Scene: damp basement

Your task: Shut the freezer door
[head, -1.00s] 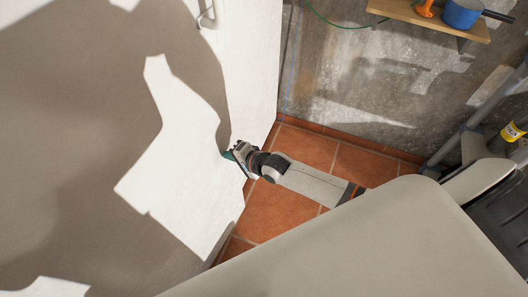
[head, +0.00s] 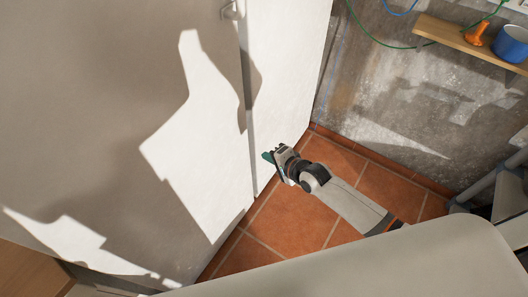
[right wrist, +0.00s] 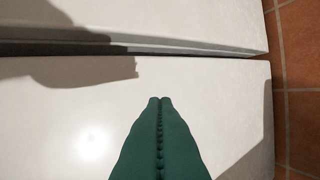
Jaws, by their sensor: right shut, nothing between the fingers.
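The large white freezer door (head: 110,110) fills the left of the head view, with its handle (head: 233,10) at the top near its right edge. The freezer's white side (head: 285,80) lies to the right of a narrow grey seam. The right wrist view shows white panels above and below a thin dark seam (right wrist: 120,42). The door lies close against the body; I cannot tell if it is fully shut. My right gripper (head: 268,157) has green fingers shut and empty, just right of the seam, close to the side panel. The fingertips also show in the right wrist view (right wrist: 160,99).
Orange tiled floor (head: 300,215) lies right of the freezer. A worn grey wall (head: 400,110) stands behind it. A wooden shelf (head: 455,38) holds an orange item (head: 478,33) and a blue pot (head: 511,43). A brown wooden surface (head: 25,270) shows at lower left.

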